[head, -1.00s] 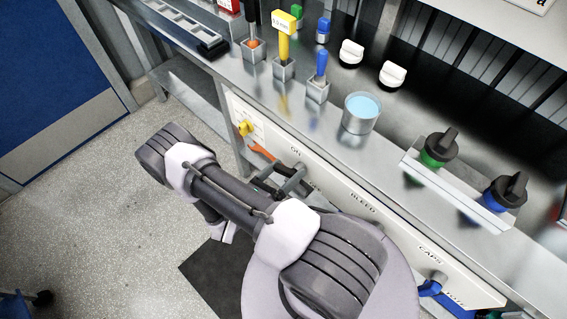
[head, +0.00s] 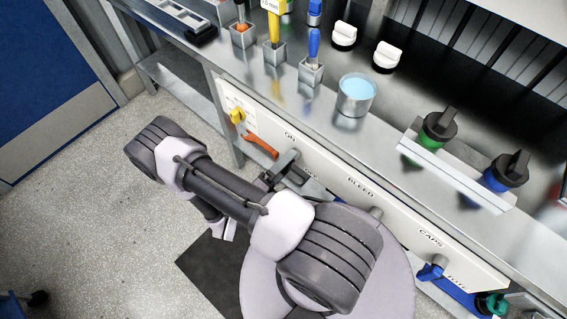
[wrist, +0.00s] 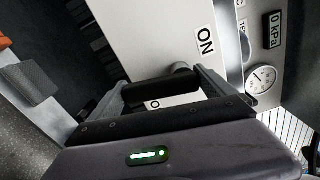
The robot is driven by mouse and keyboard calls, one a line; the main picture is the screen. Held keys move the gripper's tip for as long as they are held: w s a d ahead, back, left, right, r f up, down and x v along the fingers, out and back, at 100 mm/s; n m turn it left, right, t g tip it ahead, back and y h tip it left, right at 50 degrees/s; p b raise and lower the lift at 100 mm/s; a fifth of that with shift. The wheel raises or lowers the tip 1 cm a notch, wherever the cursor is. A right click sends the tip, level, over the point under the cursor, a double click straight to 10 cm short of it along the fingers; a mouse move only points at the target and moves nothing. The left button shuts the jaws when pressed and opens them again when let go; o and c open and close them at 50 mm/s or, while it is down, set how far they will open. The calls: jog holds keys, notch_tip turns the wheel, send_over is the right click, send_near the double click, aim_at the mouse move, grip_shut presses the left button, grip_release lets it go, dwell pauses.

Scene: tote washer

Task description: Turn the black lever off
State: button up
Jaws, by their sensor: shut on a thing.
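The black lever (wrist: 160,90) shows in the wrist view as a dark bar with a rounded end, lying between my fingers in front of the white panel. My gripper (wrist: 158,80) is shut on it. An ON label (wrist: 205,41) is on the panel above the fingers. A second label, of which only an "O" (wrist: 155,104) shows, lies behind the gripper. In the head view my gripper (head: 284,170) is at the panel (head: 335,180), just below its ON label. There my fingers and arm mostly hide the lever.
Left of my gripper on the panel are an orange handle (head: 262,145) and a yellow knob (head: 238,116). A blue handle (head: 431,272) is at the right. A cup of blue liquid (head: 356,95) stands on the counter above. A gauge (wrist: 261,79) is beside the gripper.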

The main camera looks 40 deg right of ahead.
jog(key=shift+s+n, duration=0.3)
jog(key=shift+n, duration=0.6)
jog(key=o, duration=1.7)
jog(key=shift+o, duration=0.2)
jog(key=s+a+p, duration=0.1)
jog(key=a+p, duration=0.1)
jog(key=a, duration=1.5)
jog(key=shift+s+a+p, duration=0.2)
jog(key=shift+s+p, duration=0.05)
jog(key=shift+p, duration=0.05)
